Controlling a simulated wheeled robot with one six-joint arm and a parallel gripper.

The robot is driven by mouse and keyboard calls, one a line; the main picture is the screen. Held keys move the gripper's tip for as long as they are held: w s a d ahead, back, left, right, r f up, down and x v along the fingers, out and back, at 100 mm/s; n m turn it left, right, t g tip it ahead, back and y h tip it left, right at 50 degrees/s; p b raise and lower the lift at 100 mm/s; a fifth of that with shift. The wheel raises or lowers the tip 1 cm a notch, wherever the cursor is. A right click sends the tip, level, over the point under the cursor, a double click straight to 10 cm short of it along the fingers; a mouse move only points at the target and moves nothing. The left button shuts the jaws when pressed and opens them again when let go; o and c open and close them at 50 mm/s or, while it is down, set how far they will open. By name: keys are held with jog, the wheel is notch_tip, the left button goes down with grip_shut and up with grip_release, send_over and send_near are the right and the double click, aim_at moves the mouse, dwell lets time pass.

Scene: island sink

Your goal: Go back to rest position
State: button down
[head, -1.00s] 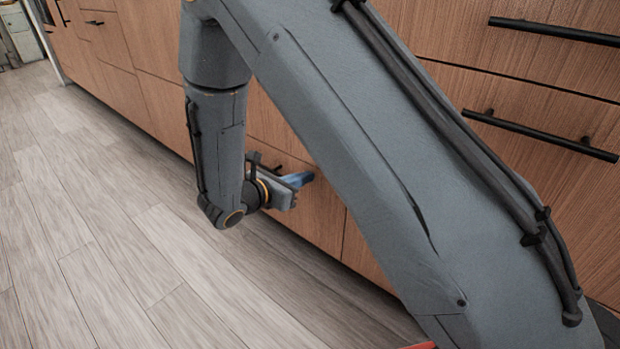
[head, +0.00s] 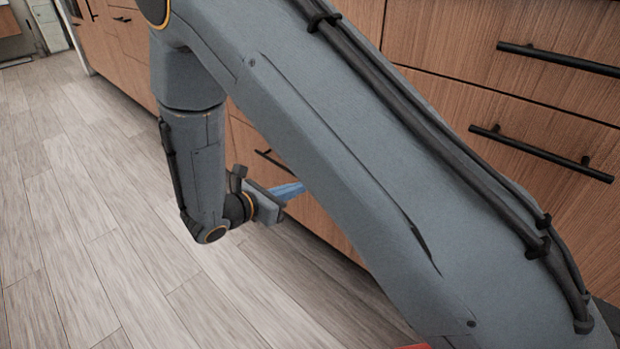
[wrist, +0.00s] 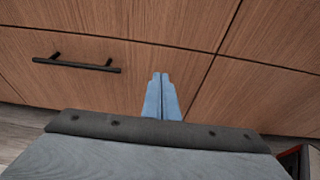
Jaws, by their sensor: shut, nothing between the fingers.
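My gripper (head: 290,190) shows in the head view beyond my grey arm, low over the floor and close to the wooden cabinet fronts. In the wrist view its two blue fingers (wrist: 162,96) lie side by side, shut, with nothing between them. They point toward the wooden drawer fronts (wrist: 140,20). I cannot tell the exact gap to the wood. My upper arm hides part of the cabinets in the head view.
A black bar handle (wrist: 76,64) sits left of the fingers in the wrist view. More drawer handles (head: 540,154) are at the right in the head view. Bare wood-plank floor (head: 80,230) lies open on the left.

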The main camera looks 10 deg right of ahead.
jog(key=p+v, duration=0.1)
jog(key=v, duration=0.4)
jog(key=shift+s, duration=0.1)
